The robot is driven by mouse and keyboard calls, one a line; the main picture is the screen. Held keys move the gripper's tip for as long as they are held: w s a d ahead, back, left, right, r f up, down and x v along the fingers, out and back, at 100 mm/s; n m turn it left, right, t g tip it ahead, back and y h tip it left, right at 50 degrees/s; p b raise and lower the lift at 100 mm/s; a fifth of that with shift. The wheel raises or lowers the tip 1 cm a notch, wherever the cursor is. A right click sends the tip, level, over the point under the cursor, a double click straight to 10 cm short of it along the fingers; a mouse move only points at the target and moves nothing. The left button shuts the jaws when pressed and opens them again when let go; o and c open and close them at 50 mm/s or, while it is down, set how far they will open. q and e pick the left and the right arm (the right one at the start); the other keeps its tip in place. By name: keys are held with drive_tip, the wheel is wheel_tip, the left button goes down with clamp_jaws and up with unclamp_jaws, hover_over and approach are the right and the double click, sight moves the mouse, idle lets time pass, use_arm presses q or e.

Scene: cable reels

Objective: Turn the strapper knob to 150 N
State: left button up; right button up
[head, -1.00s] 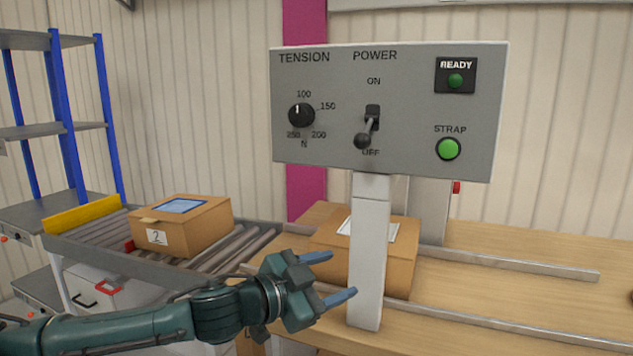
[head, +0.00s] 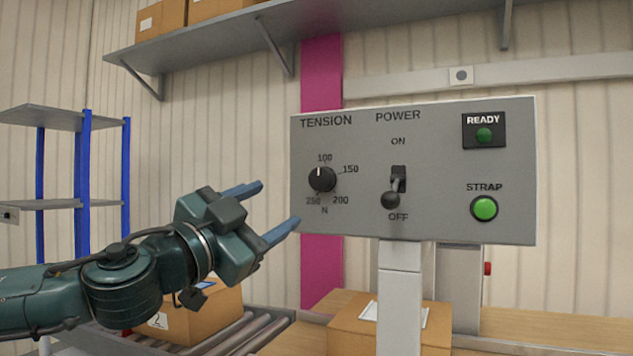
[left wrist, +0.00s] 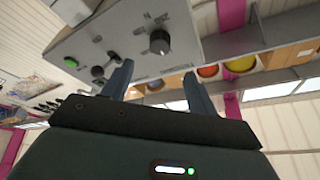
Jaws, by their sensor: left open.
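The black tension knob (head: 322,179) is on the left of the grey control panel (head: 440,225), its white mark pointing up at about 100. The 150 label is to its upper right. The power lever (head: 393,192) is tilted down to OFF. My left gripper (head: 279,208) is open and empty, just left of the panel and a little left of and below the knob, not touching it. In the left wrist view the knob (left wrist: 160,42) shows beyond and between the two fingers (left wrist: 158,82). My right gripper is not in view.
A green STRAP button (head: 484,209) and a READY lamp (head: 484,135) are on the panel's right. A post (head: 399,300) holds the panel. A carton (head: 352,325) sits behind the post, another (head: 205,320) on the rollers. A shelf (head: 220,50) hangs above.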

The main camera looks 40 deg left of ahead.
sight(317, 182)
use_arm(q)
drive_tip(key=p+x, duration=0.4)
drive_tip(key=x, duration=0.5)
drive_tip(key=shift+w+r+p, duration=0.25)
drive_tip(key=shift+p, duration=0.1)
drive_tip(key=shift+p+x, duration=0.55)
drive_tip(key=shift+x, duration=0.25)
drive_tip(key=shift+w, duration=0.2)
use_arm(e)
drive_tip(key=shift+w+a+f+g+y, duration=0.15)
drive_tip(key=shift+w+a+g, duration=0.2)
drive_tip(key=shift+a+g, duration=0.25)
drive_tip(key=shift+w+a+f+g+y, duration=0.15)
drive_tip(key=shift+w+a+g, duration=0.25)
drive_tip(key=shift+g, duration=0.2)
use_arm(q)
drive_tip(key=shift+c, duration=0.2)
drive_tip(key=c, duration=0.9)
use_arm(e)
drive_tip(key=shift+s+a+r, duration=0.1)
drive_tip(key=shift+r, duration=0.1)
